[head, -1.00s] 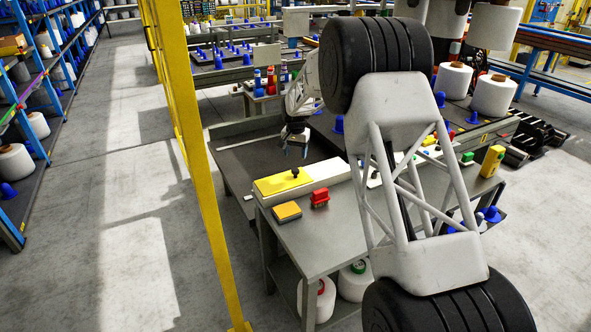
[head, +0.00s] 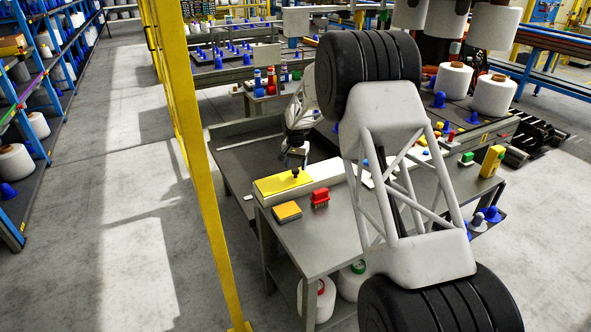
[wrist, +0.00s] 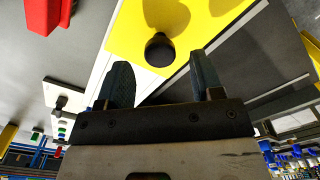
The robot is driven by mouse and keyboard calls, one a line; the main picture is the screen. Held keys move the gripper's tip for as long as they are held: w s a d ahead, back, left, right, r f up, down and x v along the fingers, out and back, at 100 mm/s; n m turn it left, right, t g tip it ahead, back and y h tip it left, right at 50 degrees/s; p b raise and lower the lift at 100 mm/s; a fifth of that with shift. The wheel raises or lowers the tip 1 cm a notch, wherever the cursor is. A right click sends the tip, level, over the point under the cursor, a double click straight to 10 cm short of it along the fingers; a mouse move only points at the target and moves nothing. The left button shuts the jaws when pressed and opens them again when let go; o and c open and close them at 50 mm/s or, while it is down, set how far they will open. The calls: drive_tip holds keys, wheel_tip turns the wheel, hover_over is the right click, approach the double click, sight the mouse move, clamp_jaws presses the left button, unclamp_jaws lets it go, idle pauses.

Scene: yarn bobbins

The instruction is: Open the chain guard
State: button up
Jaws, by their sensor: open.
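The chain guard appears to be the yellow panel (head: 272,186) on the long white housing (head: 325,172) on the grey bench. A black round knob (head: 295,174) stands on it. In the wrist view the yellow panel (wrist: 222,30) fills the upper middle, and the knob (wrist: 160,50) sits just beyond the fingertips, roughly between their lines. My gripper (head: 295,165) is close above the knob in the head view. In the wrist view my gripper (wrist: 161,72) has its two dark fingers well apart and empty. I cannot tell whether either finger touches the panel.
An orange-topped block (head: 287,211) and a red block (head: 320,197) stand beside the housing on the near side. A yellow upright device (head: 492,161) and small coloured items are farther right. A yellow post (head: 195,150) rises at the left. My arm hides part of the bench.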

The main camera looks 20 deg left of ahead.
drive_tip(key=shift+f, duration=1.15)
clamp_jaws()
